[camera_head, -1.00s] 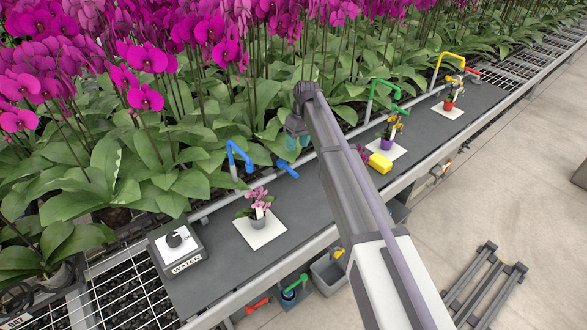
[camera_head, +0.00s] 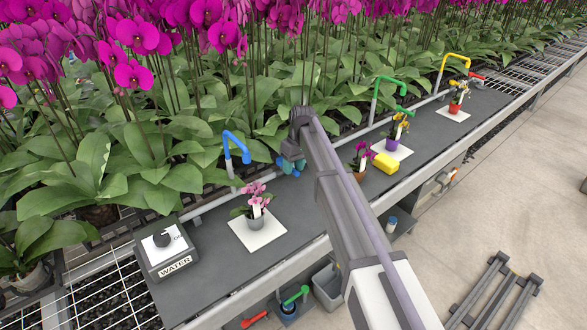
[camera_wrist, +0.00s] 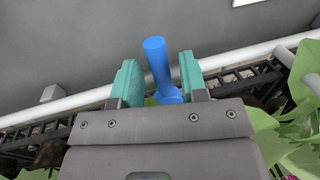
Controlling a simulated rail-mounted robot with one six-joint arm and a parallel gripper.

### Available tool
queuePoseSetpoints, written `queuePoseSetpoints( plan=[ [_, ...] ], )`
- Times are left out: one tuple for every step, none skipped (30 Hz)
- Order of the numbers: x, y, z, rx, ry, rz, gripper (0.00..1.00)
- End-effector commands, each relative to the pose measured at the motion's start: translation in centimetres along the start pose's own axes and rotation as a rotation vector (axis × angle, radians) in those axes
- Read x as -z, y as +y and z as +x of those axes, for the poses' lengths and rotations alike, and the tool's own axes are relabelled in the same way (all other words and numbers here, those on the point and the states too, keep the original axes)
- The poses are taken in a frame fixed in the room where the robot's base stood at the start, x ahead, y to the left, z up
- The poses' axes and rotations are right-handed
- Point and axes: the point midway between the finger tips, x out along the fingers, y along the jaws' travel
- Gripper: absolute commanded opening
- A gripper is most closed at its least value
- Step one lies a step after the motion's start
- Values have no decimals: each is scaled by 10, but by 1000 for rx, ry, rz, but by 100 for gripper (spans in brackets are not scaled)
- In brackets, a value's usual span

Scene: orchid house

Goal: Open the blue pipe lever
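The blue pipe (camera_head: 236,146) arches up from the rail at the back of the dark bench in the head view. Its blue lever is mostly hidden there by my gripper (camera_head: 290,164), which has come down at the lever's place. In the wrist view the blue lever (camera_wrist: 159,63) lies between the two teal fingers of my gripper (camera_wrist: 158,82). A narrow gap shows on each side of the lever, so the fingers are open around it and not clamped.
A pink orchid in a grey pot (camera_head: 256,220) stands on a white card in front of the blue pipe. A WATER dial box (camera_head: 166,245) is at left.

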Motion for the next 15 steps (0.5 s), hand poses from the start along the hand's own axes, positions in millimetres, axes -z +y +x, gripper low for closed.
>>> queuePoseSetpoints(
  plan=[
    [0,0,0,0,0,0,35],
    [0,0,0,0,0,0,32],
    [0,0,0,0,0,0,28],
    [0,0,0,0,0,0,25],
    [0,0,0,0,0,0,22],
    [0,0,0,0,0,0,19],
    [0,0,0,0,0,0,16],
    [0,0,0,0,0,0,13],
    [0,0,0,0,0,0,9],
    [0,0,0,0,0,0,6],
    [0,0,0,0,0,0,3],
    [0,0,0,0,0,0,0],
    [0,0,0,0,0,0,0],
    [0,0,0,0,0,0,0],
    [0,0,0,0,0,0,0]
  ],
)
